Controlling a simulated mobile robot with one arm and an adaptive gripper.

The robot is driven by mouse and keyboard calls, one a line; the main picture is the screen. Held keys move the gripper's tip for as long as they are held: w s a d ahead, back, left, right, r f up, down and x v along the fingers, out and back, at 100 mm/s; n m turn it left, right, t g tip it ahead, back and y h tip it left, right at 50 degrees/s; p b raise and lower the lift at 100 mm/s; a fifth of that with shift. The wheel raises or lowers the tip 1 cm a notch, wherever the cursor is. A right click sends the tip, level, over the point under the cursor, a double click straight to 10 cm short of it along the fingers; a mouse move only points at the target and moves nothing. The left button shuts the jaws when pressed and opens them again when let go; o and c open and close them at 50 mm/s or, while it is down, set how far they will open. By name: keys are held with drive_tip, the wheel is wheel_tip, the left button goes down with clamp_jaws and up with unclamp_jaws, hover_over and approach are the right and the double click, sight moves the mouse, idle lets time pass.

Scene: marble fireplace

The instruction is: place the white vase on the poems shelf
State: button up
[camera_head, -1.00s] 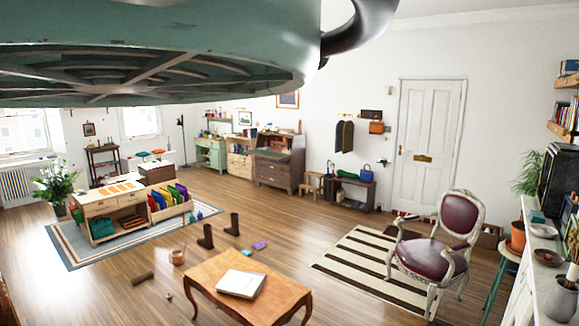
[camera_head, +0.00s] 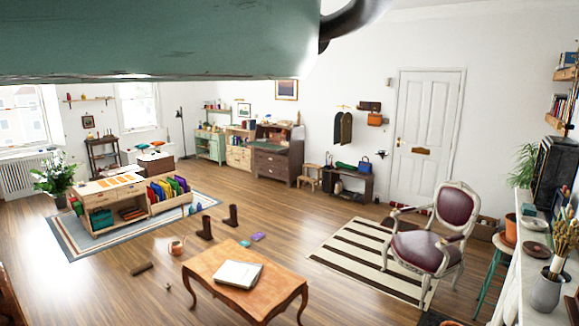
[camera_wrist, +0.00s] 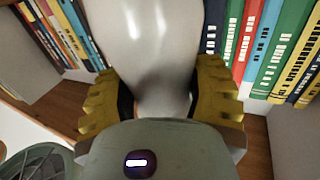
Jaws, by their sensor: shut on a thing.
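The white vase (camera_wrist: 150,35) fills the upper middle of the wrist view, glossy and pale. My gripper (camera_wrist: 160,92) is shut on it, with a yellow ridged finger pressed against each side. The vase is in front of a wooden shelf (camera_wrist: 258,148), between two groups of books. Its base and any contact with the shelf board are hidden. I cannot read any "poems" label. In the head view neither my gripper nor the held vase shows.
Colourful books stand left (camera_wrist: 70,30) and right (camera_wrist: 265,45) of the vase, the right ones close to the finger. In the head view, wall shelves with books (camera_head: 560,106) hang at far right above a white ledge holding a grey vase (camera_head: 545,293).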

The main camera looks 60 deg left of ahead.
drive_tip(key=shift+f, duration=0.15)
drive_tip(key=o, duration=1.3)
drive_tip(key=shift+o, duration=0.2)
drive_tip(key=shift+r, duration=0.2)
drive_tip(key=shift+w+a+f, duration=0.1)
drive_tip(key=shift+a, duration=0.1)
drive_tip(key=w+a+b, duration=0.1)
drive_tip(key=a+b, duration=0.6)
drive_tip(key=a, duration=0.4)
drive_tip(key=shift+a+b, duration=0.3)
drive_tip(key=shift+b, duration=0.1)
drive_tip(key=shift+w, duration=0.1)
